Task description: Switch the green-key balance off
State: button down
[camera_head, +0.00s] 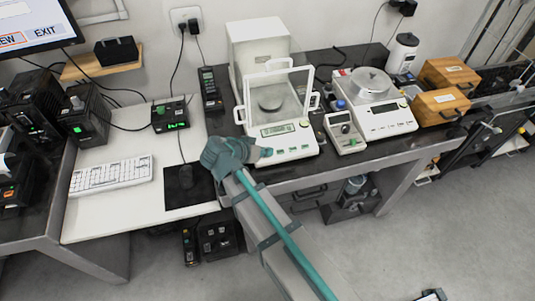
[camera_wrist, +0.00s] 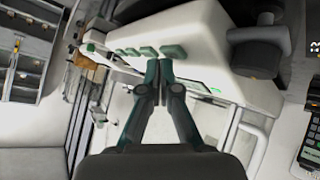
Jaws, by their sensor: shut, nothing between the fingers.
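The green-key balance (camera_head: 289,142) is a white balance with a glass draft shield, standing on the dark bench in the head view. Its display (camera_head: 278,130) is lit pale green with dark characters. My gripper (camera_head: 265,152) is shut and empty at the balance's front left, partly covering its key row. In the wrist view the balance body (camera_wrist: 215,45) fills the upper middle, with a row of green keys (camera_wrist: 147,51) on its front. My closed fingertips (camera_wrist: 160,68) are just below the keys; whether they touch is unclear. The display (camera_wrist: 195,86) is partly behind a finger.
A second white balance (camera_head: 390,121) with a round pan and a small meter (camera_head: 344,132) stand to the right. Wooden boxes (camera_head: 437,103) are farther right. A keyboard (camera_head: 111,174) and a black mouse pad (camera_head: 189,190) lie on the white table at left.

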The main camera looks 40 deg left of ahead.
jog(key=shift+w+a+f+b, duration=0.1)
jog(key=shift+f+b, duration=0.25)
jog(key=shift+b, duration=0.1)
dwell(0.4)
dwell(0.3)
jog(key=shift+d+r, duration=0.2)
jog(key=shift+r, duration=0.6)
jog(key=r, duration=0.1)
jog(key=s+r+p, duration=0.1)
jog(key=r, duration=0.1)
jog(key=d+r, duration=0.1)
jog(key=shift+s+r+p, duration=0.15)
jog(key=shift+r+p, duration=0.25)
jog(key=shift+d, duration=0.1)
dwell(0.5)
